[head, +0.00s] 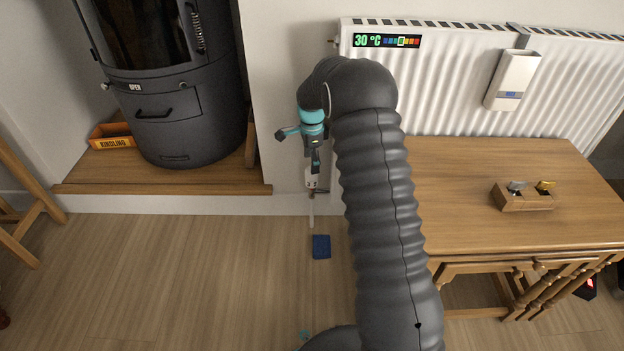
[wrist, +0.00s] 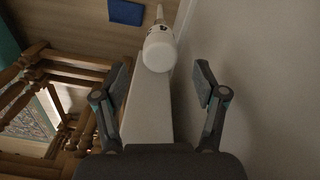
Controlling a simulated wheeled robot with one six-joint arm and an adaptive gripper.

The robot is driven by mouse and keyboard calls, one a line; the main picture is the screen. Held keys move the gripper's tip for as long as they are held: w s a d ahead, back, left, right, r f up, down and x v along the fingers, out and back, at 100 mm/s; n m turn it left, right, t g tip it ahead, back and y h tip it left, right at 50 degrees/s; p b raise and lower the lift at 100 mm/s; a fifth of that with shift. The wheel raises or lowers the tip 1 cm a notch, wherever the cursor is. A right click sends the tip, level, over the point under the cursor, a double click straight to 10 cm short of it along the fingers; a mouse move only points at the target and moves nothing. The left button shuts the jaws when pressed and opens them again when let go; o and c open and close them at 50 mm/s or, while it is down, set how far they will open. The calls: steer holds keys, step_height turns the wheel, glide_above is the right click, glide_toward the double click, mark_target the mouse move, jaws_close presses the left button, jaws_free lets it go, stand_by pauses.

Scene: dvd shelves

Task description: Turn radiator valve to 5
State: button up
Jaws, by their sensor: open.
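The radiator valve (head: 311,181) is a small white knob with dark and reddish marks, low by the wall under the radiator's left end. A thin pale pipe (head: 311,212) runs down from it. In the wrist view the knob (wrist: 158,50) is beyond the fingertips, roughly centred between them; marks show on its side, but I cannot read its setting. My gripper (wrist: 163,83) is open and empty, its two dark fingers apart. In the head view my gripper (head: 314,158) is just above the knob; I cannot tell whether it touches. The white radiator (head: 450,90) is partly hidden by my arm.
A wooden table (head: 480,165) with a block holder (head: 524,197) stands right of my arm. A dark stove (head: 175,85) on a wooden hearth (head: 160,188) stands left. A blue box-like object (head: 321,246) lies on the floor. A display (head: 387,41) reads 30 °C. Floor at front left is clear.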

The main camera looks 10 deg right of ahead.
mark_target(312, 178)
step_height(312, 178, down, 8)
steer(key=shift+r+b, duration=0.1)
steer(key=shift+b, duration=0.35)
steer(key=c, duration=1.2)
